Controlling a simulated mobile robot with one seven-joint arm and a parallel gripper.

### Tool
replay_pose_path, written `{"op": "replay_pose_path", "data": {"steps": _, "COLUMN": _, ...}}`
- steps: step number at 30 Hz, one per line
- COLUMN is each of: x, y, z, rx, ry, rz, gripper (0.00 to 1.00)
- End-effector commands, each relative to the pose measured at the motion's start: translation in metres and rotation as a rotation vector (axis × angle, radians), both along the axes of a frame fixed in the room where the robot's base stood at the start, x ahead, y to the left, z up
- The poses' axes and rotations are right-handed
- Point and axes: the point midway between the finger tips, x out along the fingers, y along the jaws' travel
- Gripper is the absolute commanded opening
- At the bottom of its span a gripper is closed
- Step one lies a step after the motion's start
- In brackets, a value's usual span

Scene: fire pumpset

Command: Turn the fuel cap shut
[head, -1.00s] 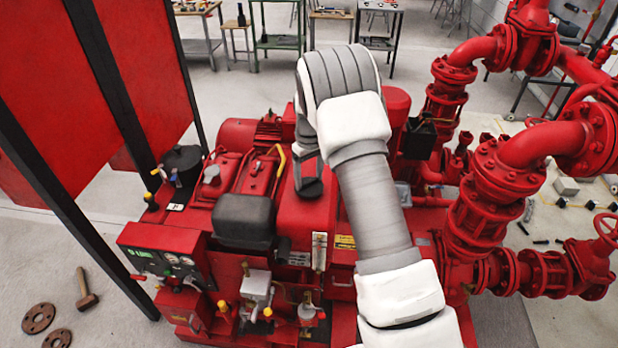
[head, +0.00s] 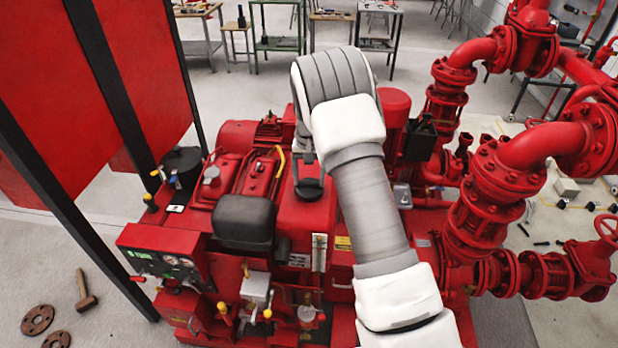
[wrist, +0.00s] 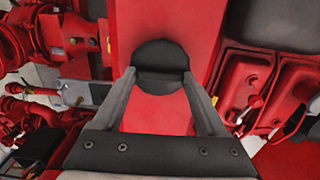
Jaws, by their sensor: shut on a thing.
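The fuel cap (wrist: 160,55) is a dark round disc with a raised bar across it, on the flat top of a red tank (wrist: 158,15). In the wrist view my gripper (wrist: 159,76) has its two grey fingertips at either side of the bar, shut on the cap. In the head view the dark cap (head: 309,190) shows on the red tank just below my wrist. My forearm hides the tank's right side there. The wrist view does not show clearly whether the cap is fully seated.
A black box (head: 245,218) stands left of the tank, with a green-lit control panel (head: 160,255) in front of it. Red pipes and valves (head: 490,190) crowd the right. Dark uprights (head: 75,225) stand at the left.

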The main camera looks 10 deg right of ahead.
Motion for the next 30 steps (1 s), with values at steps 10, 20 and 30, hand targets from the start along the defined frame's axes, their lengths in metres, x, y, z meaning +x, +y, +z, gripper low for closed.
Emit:
{"op": "replay_pose_path", "data": {"steps": 10, "x": 0.0006, "y": -0.0001, "z": 0.0007, "rx": 0.000, "ry": -0.002, "rz": -0.033, "gripper": 0.19}}
{"op": "replay_pose_path", "data": {"steps": 20, "x": 0.0006, "y": -0.0001, "z": 0.0007, "rx": 0.000, "ry": -0.002, "rz": -0.032, "gripper": 0.91}}
{"op": "replay_pose_path", "data": {"steps": 30, "x": 0.0004, "y": 0.0000, "z": 0.0025, "rx": 0.000, "ry": -0.001, "rz": -0.030, "gripper": 1.00}}
